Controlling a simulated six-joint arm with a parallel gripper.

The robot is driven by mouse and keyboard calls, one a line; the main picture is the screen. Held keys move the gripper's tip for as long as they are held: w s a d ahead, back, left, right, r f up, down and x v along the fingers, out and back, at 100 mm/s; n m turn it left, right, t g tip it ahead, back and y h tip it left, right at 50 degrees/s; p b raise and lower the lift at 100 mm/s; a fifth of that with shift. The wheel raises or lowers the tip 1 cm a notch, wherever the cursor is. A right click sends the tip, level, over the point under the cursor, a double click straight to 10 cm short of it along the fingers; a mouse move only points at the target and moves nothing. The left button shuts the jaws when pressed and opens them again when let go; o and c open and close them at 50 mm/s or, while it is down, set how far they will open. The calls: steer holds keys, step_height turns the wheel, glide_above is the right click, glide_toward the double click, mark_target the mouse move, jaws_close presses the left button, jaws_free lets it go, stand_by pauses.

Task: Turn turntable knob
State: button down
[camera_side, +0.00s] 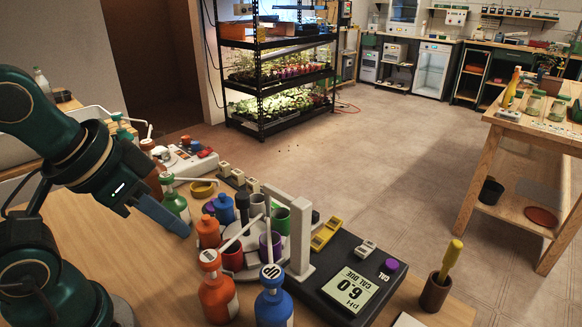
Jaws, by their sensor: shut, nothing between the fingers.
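A round pale turntable (249,243) stands on the wooden bench in the camera_side view. It carries several coloured cups and bottles, among them an orange bottle (208,231) and a blue bottle (224,208). A dark upright post (242,203) rises among them; I cannot tell whether it is the turntable's knob. The cups and bottles hide much of the disc. My gripper (184,230) has blue fingers and is shut and empty. It points down and right, to the left of the turntable and apart from the orange bottle.
A green pump bottle (174,205) stands close behind my gripper. Orange (218,298) and blue (273,305) pump bottles stand in front of the turntable, a white upright bracket (301,245) to its right. A pH meter (350,288) with a purple knob (391,265) lies farther right.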

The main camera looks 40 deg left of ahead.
stand_by(0.4)
steer(key=c, duration=0.9)
jaws_free()
steer(key=o, duration=0.3)
steer(key=shift+s+n, duration=0.1)
steer(key=shift+n, duration=0.4)
step_height(320, 180, up, 4)
steer(key=n+g, duration=0.4)
steer(key=n, duration=1.6)
glide_above(241, 195)
steer(key=s+d, duration=0.2)
steer(key=s, duration=0.1)
steer(key=shift+n+g, duration=0.6)
steer(key=w+f, duration=0.1)
steer(key=w+a+f, duration=0.1)
steer(key=f, duration=0.1)
steer(key=w+f, duration=0.1)
steer(key=shift+a+f, duration=0.15)
steer(key=shift+a, duration=0.25)
steer(key=shift+a+f, duration=0.1)
steer(key=shift+f, duration=2.6)
